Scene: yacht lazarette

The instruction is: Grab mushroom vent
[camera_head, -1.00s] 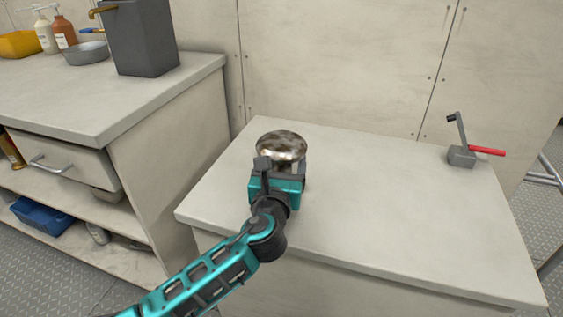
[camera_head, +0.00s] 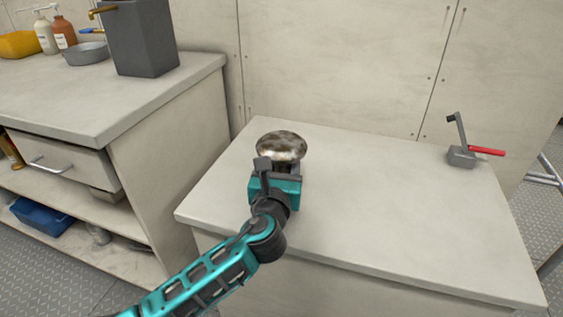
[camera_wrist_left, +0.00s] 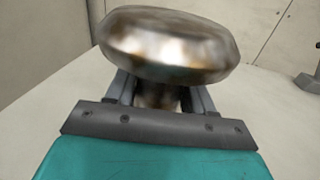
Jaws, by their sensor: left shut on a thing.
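The mushroom vent (camera_head: 281,147) has a wide, shiny, mottled metal cap and stands upright at the left part of the white counter (camera_head: 390,215). My left gripper (camera_head: 281,169) reaches it from the front and is shut on its narrower stem, below the cap. In the left wrist view the cap of the mushroom vent (camera_wrist_left: 168,44) sits above the two fingers of the left gripper (camera_wrist_left: 158,95), with the stem between them. The cap hides the fingertips, and the vent's base is hidden. My right gripper is in neither view.
A grey device with a red handle (camera_head: 486,151) stands at the counter's back right. A higher counter (camera_head: 100,100) on the left holds a dark grey box (camera_head: 140,38), a grey bowl (camera_head: 86,53) and bottles.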

